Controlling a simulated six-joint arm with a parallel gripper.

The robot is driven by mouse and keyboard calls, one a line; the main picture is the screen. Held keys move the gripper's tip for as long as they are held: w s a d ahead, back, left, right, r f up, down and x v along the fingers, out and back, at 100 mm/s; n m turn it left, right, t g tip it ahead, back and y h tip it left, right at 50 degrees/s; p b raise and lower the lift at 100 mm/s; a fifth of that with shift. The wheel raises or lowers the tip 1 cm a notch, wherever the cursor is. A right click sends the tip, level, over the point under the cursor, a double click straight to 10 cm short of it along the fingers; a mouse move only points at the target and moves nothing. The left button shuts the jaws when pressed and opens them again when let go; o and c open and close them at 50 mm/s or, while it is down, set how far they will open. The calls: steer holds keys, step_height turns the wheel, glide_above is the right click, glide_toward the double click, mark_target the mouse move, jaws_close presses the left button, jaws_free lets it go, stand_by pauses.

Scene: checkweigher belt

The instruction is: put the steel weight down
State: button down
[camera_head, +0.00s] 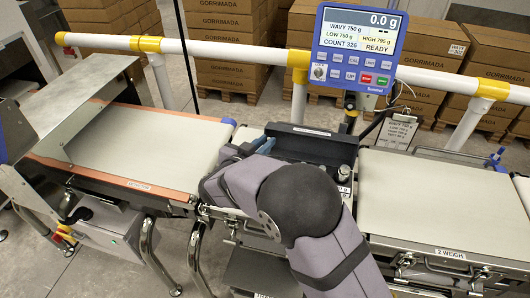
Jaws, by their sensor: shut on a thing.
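My own arm reaches in from the lower right, and its dark rounded elbow covers the middle of the picture. My gripper's jaws are hidden behind the arm; only blue and dark parts near the wrist show above it. Whatever the jaws hold cannot be seen. A small steel weight (343,172) with a knob stands upright at the right side of a black open case (310,144), just right of my arm. Much of the case is hidden by the arm.
The left belt (145,150) and the belt marked 2 WEIGH (440,195) look bare. A blue indicator (358,48) reads 0.0 g, above a white and yellow rail (225,50). A clipboard (397,131) hangs behind the belt. Stacked cartons (225,45) stand behind.

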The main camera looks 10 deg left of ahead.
steer(key=w+d+r+m+g+h+p, duration=0.1)
steer(key=w+d+m+h, duration=0.15)
steer(key=d, duration=0.75)
steer(key=w+d+r+m+g+h+p, duration=0.1)
steer(key=w+d+r+m+g+h, duration=0.15)
steer(key=d, duration=0.85)
steer(key=w+d+r+m+h+p, duration=0.1)
steer(key=w+d+h+p, duration=0.15)
steer(key=d, duration=0.75)
steer(key=s+d+m+g+h+p, duration=0.1)
steer(key=s+d, duration=0.3)
steer(key=d, duration=0.6)
steer(key=s+d+m+g+p, duration=0.1)
steer(key=s+d, duration=0.3)
steer(key=d, duration=0.7)
steer(key=s+d+m+g+h+p, duration=0.1)
steer(key=s+d, duration=0.3)
steer(key=d, duration=0.6)
steer(key=w+a+f+n+t+y, duration=0.1)
steer(key=a+f+n+t+y, duration=0.1)
steer(key=a, duration=0.7)
steer(key=w+a+f+n+t+y, duration=0.1)
steer(key=a+f+n+t+y, duration=0.2)
steer(key=a+n+y, duration=0.4)
steer(key=shift+a+t, duration=0.55)
steer(key=shift+a, duration=0.5)
steer(key=shift+f+y, duration=0.1)
steer(key=shift+y, duration=0.15)
